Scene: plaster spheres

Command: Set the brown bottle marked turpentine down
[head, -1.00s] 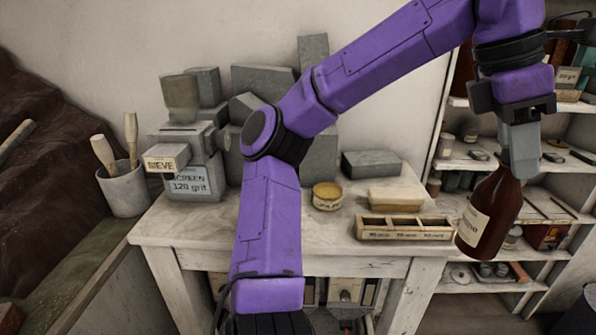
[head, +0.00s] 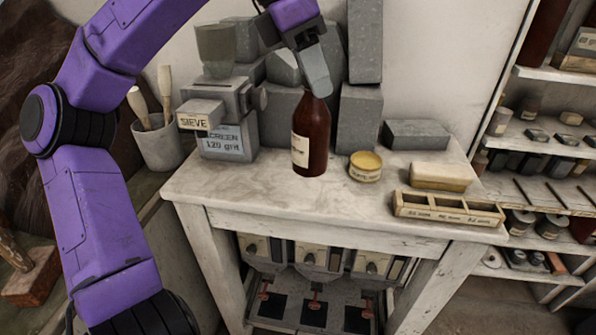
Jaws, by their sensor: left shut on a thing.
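The brown bottle (head: 312,130) with a cream label is upright over the white table (head: 235,197), between the sieve machine and a small yellow-topped tin. My left gripper (head: 316,88) comes from above and is shut on the bottle's neck, hiding its top. The bottle's base appears at or just above the tabletop; I cannot tell whether it touches. The label's writing is too small to read. My right gripper is not in view.
The sieve machine (head: 222,120) stands left of the bottle. The tin (head: 366,167), a cream block (head: 440,178) and a divided wooden tray (head: 450,213) lie to the right. Grey blocks (head: 358,125) stand behind. The table's front left is clear.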

